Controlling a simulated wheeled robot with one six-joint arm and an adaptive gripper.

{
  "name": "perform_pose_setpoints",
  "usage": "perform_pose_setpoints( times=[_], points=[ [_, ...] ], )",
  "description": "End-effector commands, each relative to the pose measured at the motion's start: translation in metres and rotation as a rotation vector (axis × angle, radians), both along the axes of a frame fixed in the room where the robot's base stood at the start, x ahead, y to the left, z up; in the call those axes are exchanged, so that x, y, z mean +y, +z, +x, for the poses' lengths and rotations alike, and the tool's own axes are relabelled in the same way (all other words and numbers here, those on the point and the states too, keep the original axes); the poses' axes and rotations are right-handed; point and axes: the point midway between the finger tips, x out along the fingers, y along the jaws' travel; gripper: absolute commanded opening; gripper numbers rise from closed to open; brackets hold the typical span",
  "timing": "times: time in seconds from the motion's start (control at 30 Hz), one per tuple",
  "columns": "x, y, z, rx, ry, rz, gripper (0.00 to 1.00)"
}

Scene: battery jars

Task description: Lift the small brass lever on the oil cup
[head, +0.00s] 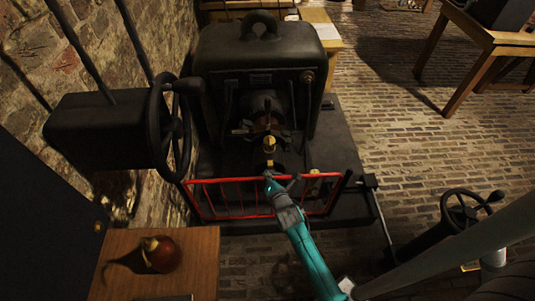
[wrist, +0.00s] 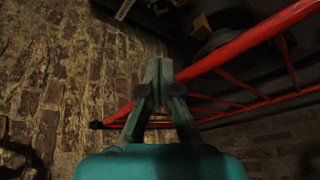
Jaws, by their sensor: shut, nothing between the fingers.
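The brass oil cup (head: 269,145) stands upright on the dark machine (head: 262,60), behind the red railing. Its small lever is too small to make out in the head view. My gripper (head: 268,176) is at the end of the teal arm, at the top bar of the railing, in front of and below the cup in the picture. In the wrist view the two fingers of my gripper (wrist: 158,68) meet at the tips, with nothing between them. I cannot pick out the lever in the wrist view.
The red railing (head: 225,197) crosses in front of the machine; its bars (wrist: 245,46) pass close beside my fingers. A black handwheel (head: 168,130) is at left. A wooden top (head: 200,262) holds a red-brown round object (head: 161,254). Brick floor (head: 420,150) is open at right.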

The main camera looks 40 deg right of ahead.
Motion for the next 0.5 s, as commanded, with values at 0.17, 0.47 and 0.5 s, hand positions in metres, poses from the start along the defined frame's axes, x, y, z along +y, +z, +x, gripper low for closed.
perform_pose_setpoints(
  times=[0.17, 0.47, 0.5],
  points=[
    [-0.0094, 0.0018, 0.0137, 0.022, 0.01, -0.058, 0.0],
    [-0.0095, 0.0019, 0.014, 0.023, 0.011, -0.06, 0.0],
    [-0.0096, 0.0017, 0.0146, 0.023, 0.011, -0.06, 0.0]
  ],
)
